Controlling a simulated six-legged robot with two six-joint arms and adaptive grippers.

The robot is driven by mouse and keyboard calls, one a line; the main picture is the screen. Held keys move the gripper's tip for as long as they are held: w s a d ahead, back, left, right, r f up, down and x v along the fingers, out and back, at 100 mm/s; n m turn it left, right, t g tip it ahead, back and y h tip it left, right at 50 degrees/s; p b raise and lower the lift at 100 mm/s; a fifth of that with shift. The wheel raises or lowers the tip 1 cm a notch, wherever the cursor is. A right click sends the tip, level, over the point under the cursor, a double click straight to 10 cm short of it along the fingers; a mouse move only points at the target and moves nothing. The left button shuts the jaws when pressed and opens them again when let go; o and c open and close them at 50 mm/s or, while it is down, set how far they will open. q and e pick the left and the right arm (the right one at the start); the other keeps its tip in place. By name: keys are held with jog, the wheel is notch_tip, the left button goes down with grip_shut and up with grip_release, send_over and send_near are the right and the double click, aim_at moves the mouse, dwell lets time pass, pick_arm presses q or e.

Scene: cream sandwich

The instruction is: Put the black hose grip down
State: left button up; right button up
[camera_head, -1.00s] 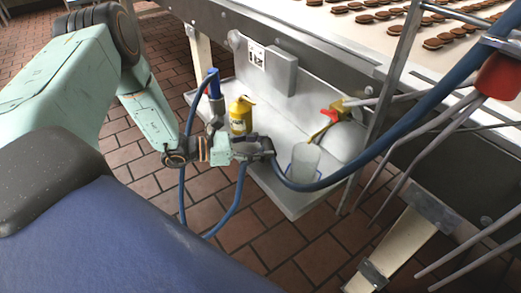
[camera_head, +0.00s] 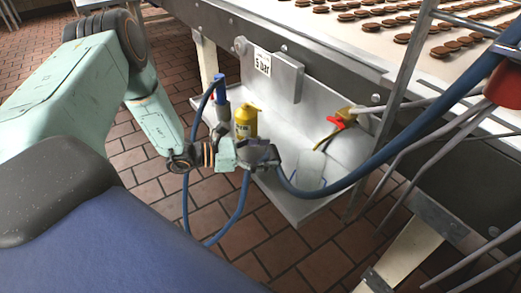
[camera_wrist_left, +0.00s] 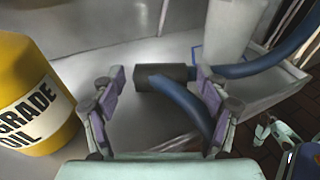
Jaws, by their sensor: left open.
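The black hose grip (camera_wrist_left: 165,78) shows in the left wrist view, lying between the two fingers, with blue hose (camera_wrist_left: 183,103) near it. My left gripper (camera_wrist_left: 160,92) is open around the grip, with a visible gap to the left finger. The right finger is close to the grip's right end; I cannot tell if they touch. In the head view my left gripper (camera_head: 262,157) is at the front edge of the pale tray (camera_head: 300,207), and its fingers mostly hide the grip. I cannot tell whether the grip rests on the tray.
A yellow oil bottle (camera_head: 246,123) stands just behind my left gripper. A blue-handled fitting (camera_head: 219,90) is at the left. A yellow valve with a red handle (camera_head: 340,121) is behind. The blue hose (camera_head: 345,183) crosses the tray's right side.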

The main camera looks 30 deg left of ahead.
pick_arm(q)
jog(key=shift+r, duration=0.15)
jog(key=p+v, duration=0.4)
jog(key=v, duration=0.8)
jog(key=s+d+f+m+g, duration=0.6)
jog(key=s+d+f+g, duration=0.35)
jog(key=d, duration=0.35)
jog(key=s+d+f+m+g+y, duration=0.2)
jog(key=s+m+y, duration=0.9)
jog(key=m, duration=0.9)
jog(key=shift+s+d+m, duration=0.3)
jog(key=shift+s+d, duration=0.3)
jog(key=shift+s, duration=1.3)
jog(key=shift+f, duration=0.1)
jog(key=shift+c, duration=0.3)
